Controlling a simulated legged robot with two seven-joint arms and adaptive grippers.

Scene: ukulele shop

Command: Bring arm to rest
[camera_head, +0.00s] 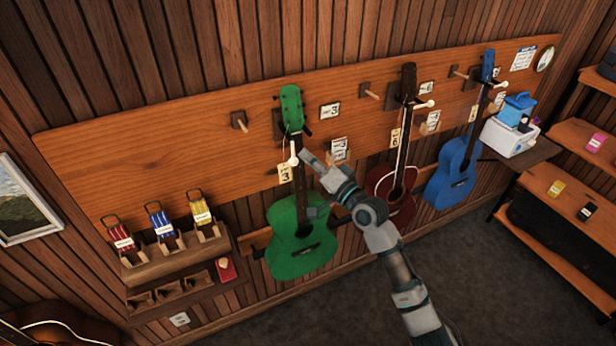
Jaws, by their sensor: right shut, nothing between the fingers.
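My right arm reaches up from the bottom right. Its gripper (312,163) is shut and empty, in front of the wooden wall board, close to the right side of the green ukulele's neck. The green ukulele (292,252) hangs upright on the board, with a tag numbered 3 (285,174) at its neck. My forearm and wrist cover part of the space between the green and dark red ukuleles. I cannot tell whether the gripper touches anything. My left gripper is out of view.
A dark red ukulele (402,187) and a blue ukulele (452,178) hang to the right. A shelf (190,262) with red, blue and yellow items is at left. A blue-and-white device (508,138) stands at right. Open floor (490,290) lies at lower right.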

